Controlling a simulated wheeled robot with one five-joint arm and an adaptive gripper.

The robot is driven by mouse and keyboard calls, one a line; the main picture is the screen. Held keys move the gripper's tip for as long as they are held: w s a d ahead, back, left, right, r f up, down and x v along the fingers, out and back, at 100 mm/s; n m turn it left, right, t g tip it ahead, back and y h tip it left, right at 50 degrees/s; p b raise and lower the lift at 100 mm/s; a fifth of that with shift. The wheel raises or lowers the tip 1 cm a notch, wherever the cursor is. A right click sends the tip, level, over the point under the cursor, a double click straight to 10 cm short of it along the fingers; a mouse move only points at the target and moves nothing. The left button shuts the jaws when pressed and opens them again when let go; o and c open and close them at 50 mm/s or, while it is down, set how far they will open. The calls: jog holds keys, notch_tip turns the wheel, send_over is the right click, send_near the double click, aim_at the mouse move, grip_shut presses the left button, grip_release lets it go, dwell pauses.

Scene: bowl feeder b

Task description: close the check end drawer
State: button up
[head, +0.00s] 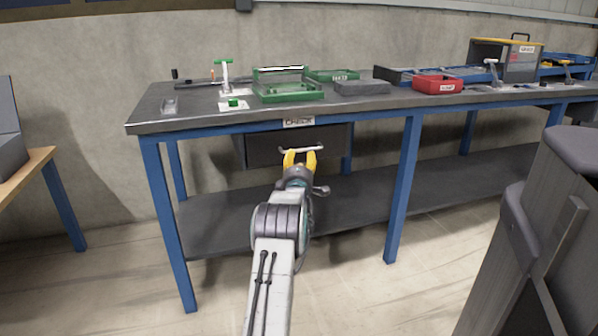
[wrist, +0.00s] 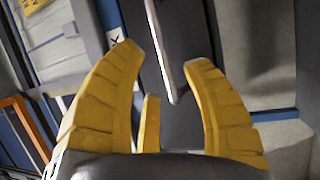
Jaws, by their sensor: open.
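The check end drawer (head: 265,150) hangs under the workbench top, below a white CHECK label (head: 298,122). It has a dark front, and its left side shows in the head view. How far it stands out is hard to tell. Its pale bar handle (head: 302,149) runs across the front. My gripper (head: 300,156) is open, with yellow fingers at the handle. In the wrist view the handle (wrist: 160,45) runs between the spread fingers of my gripper (wrist: 164,57), in front of the dark drawer front (wrist: 188,35). Contact cannot be told.
The workbench (head: 200,120) has blue legs and a dark lower shelf (head: 360,195) under the drawer. Green trays (head: 288,92) and a red bin (head: 437,84) stand on top. A wooden table (head: 25,168) is at left. The floor in front is clear.

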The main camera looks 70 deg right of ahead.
jog(key=shift+v, duration=2.85)
